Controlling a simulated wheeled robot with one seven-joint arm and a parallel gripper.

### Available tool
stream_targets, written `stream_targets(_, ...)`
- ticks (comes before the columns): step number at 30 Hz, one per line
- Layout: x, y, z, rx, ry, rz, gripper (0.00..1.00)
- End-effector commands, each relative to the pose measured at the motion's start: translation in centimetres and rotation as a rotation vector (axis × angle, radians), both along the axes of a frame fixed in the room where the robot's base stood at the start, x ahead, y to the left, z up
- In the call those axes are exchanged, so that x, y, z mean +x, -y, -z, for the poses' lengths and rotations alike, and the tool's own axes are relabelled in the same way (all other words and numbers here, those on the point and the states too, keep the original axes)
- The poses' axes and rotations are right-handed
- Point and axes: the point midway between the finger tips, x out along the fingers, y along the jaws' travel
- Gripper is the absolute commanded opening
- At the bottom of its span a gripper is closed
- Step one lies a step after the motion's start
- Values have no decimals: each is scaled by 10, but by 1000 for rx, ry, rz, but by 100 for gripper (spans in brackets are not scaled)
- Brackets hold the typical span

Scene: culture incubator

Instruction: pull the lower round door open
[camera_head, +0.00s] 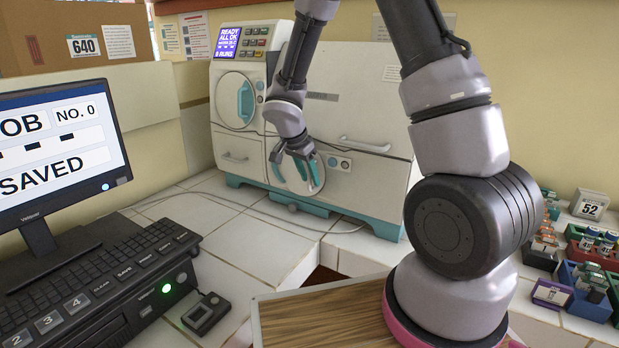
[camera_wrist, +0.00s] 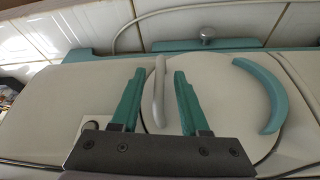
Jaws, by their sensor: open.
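The lower round door (camera_head: 288,178) is on the front of the white incubator and looks shut, partly hidden by my gripper in the head view. In the wrist view the door (camera_wrist: 222,105) is a pale disc with a curved teal piece (camera_wrist: 268,95) along its right side. A pale upright bar handle (camera_wrist: 159,98) stands near the disc's left edge. My gripper (camera_wrist: 159,75) is open, with one green finger on each side of the handle and a gap on both sides. My gripper (camera_head: 308,174) also shows in front of the door in the head view.
An upper round door (camera_head: 236,101) with a teal handle sits above. A drawer handle (camera_head: 364,145) is to the right. A metal knob (camera_wrist: 207,38) sits on the teal base. The monitor (camera_head: 57,150) and keyboard (camera_head: 90,275) stand left; tube racks (camera_head: 585,285) stand right.

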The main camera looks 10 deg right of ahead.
Motion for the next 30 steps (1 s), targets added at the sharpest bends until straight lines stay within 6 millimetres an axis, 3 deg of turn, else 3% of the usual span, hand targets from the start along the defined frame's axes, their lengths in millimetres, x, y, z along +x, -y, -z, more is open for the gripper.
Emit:
stream_targets(10, 1, 2, 5, 1, 0, 1, 45)
stream_targets(11, 1, 2, 5, 1, 0, 1, 37)
stream_targets(14, 1, 2, 4, 1, 0, 1, 0)
stream_targets(30, 1, 1, 4, 2, 1, 1, 0)
